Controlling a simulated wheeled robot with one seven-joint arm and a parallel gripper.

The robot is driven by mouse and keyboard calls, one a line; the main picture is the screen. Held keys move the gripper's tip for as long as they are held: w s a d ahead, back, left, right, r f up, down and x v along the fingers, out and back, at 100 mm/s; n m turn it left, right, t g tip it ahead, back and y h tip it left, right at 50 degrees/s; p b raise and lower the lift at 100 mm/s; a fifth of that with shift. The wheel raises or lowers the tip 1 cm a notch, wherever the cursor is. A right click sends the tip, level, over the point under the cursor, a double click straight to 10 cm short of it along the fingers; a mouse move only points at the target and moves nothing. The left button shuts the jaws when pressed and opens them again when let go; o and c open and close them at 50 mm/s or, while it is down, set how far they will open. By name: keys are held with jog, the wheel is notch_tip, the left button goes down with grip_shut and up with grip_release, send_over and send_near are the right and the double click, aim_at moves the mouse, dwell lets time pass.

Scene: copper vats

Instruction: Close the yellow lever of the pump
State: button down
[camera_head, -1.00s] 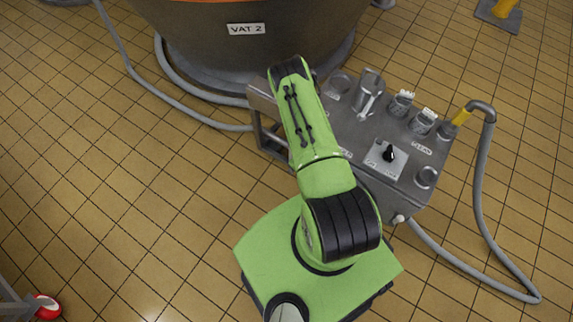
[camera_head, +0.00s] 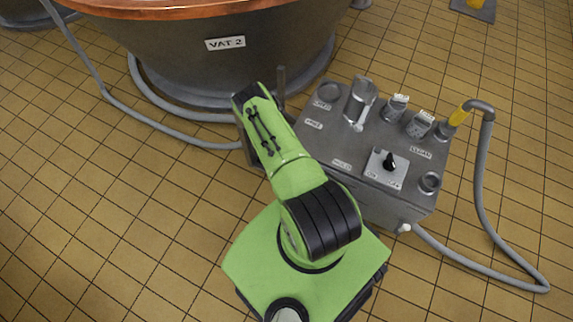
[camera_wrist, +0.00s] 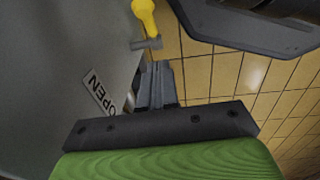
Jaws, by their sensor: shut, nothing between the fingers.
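The pump (camera_head: 318,148) is a grey metal box with knobs and labels, right of my arm in the head view. In the wrist view, the yellow lever (camera_wrist: 145,16) has a rounded end at the top and a grey crosspiece below it. It stands beside the grey pump panel, which bears an OPEN label (camera_wrist: 99,91). My gripper (camera_wrist: 152,66) is shut and empty, its tips just below the lever's crosspiece. I cannot tell whether they touch. In the head view, my arm hides the lever and the gripper.
VAT 2 (camera_head: 225,70), a large dark vat with a copper rim, stands behind the pump. A grey hose (camera_head: 478,170) with a yellow fitting (camera_head: 459,115) runs off the pump's right side. Another hose (camera_head: 160,126) crosses the floor at left. The tiled floor at front left is clear.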

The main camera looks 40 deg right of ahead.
jog(key=f, duration=0.2)
jog(key=s+d+f+b, duration=0.1)
jog(key=f, duration=0.1)
jog(key=f+b, duration=0.1)
jog(key=f, duration=0.1)
jog(key=shift+s+d, duration=0.35)
jog(key=shift+s, duration=0.05)
jog(key=shift+s, duration=0.15)
